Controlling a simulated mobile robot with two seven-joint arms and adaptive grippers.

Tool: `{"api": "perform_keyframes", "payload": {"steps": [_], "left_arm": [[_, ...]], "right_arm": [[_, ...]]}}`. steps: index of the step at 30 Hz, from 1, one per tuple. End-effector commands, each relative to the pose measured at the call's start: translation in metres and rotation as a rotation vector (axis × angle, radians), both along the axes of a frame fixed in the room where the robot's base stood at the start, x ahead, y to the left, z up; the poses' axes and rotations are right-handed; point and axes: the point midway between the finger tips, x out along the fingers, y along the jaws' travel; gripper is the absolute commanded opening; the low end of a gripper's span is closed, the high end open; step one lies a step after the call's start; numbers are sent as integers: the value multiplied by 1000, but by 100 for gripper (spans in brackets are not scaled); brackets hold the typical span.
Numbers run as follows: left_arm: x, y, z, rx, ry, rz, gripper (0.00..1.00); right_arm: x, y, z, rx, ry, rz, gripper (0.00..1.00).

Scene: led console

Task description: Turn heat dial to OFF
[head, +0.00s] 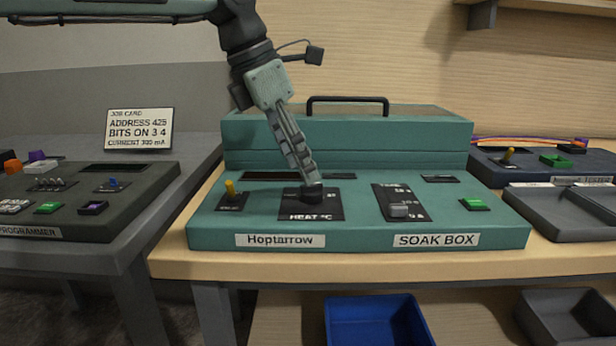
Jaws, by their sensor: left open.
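The heat dial (313,194) is a dark round knob on a black plate marked "HEAT °C" (311,216), on the sloped front of the teal soak box (360,238). My left gripper (310,182) comes down from above, with its fingertips at the dial. The fingers hide part of the dial and its scale, so its pointer setting and the OFF mark cannot be read. I cannot tell whether the fingers touch the dial. My right gripper is not in view.
A yellow toggle (230,189) stands left of the dial. A grey slider (398,211) and a green button (474,204) are to its right. A black handle (347,100) rises behind. A dark programmer console (90,205) and a grey tray (570,212) flank the box.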

Motion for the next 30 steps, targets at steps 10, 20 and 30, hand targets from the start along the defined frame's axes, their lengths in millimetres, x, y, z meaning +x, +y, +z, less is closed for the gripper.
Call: {"api": "perform_keyframes", "payload": {"steps": [10, 20, 30], "left_arm": [[5, -15, -36, -2, 1, -2, 53], [6, -16, -39, -3, 1, -1, 47], [6, -16, -38, -3, 0, 0, 5]], "right_arm": [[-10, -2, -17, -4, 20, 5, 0], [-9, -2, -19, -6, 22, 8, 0], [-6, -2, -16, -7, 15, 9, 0]]}}
